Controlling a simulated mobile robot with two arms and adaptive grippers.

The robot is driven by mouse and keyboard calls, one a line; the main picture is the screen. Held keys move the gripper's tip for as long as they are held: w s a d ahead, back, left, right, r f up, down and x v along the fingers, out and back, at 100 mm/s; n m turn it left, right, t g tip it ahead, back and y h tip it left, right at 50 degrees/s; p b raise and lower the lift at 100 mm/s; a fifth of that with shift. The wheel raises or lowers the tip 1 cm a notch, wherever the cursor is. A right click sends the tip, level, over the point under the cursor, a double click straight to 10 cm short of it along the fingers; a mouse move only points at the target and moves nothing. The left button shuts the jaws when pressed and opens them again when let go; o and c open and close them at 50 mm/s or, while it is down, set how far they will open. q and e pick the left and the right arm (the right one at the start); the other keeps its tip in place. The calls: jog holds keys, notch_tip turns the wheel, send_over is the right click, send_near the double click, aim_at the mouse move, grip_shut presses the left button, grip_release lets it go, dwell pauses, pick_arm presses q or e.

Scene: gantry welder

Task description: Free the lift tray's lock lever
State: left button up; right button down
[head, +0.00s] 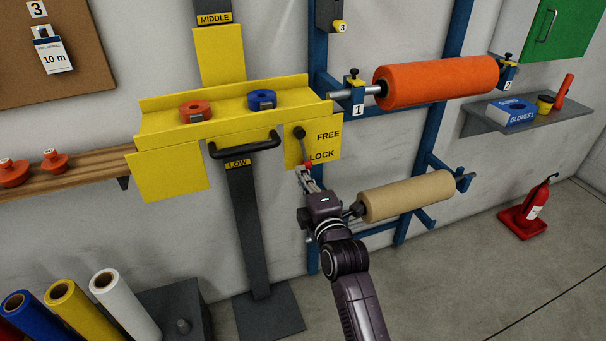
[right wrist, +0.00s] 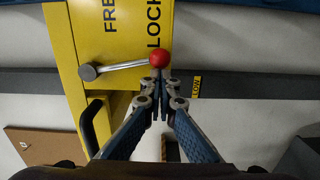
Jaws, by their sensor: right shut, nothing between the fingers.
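The yellow lift tray (head: 225,124) stands at the LOW mark of its grey post. Its lock lever (head: 303,148) is on the yellow plate at the tray's right, and points down toward LOCK, away from FREE. In the right wrist view the lever is a metal rod (right wrist: 120,67) with a red knob (right wrist: 158,60), its tip beside the word LOCK. My right gripper (head: 308,171) is shut and empty. Its fingertips (right wrist: 160,77) are right at the knob in the picture; I cannot tell whether they touch it. My left gripper is not in view.
A red ring (head: 195,111) and a blue ring (head: 262,99) lie on the tray. A black handle (head: 245,148) sticks out in front. An orange roll (head: 440,76) and a tan roll (head: 408,195) hang on the blue rack to the right.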

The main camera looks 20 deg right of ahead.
jog(key=d+n, duration=0.1)
jog(key=d+n+p, duration=0.1)
jog(key=n, duration=0.1)
jog(key=shift+w+r, duration=0.15)
pick_arm(q)
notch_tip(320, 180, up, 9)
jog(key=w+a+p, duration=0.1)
jog(key=p, duration=0.7)
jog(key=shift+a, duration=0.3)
pick_arm(e)
jog(key=d+r+n, duration=0.7)
jog(key=d+n, duration=0.1)
jog(key=n, duration=0.6)
jog(key=shift+w+t+y, duration=0.15)
jog(key=shift+t+y, duration=0.15)
jog(key=shift+y, duration=0.1)
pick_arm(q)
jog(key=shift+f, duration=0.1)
pick_arm(e)
jog(key=shift+d+r, duration=0.1)
jog(key=shift+r, duration=0.05)
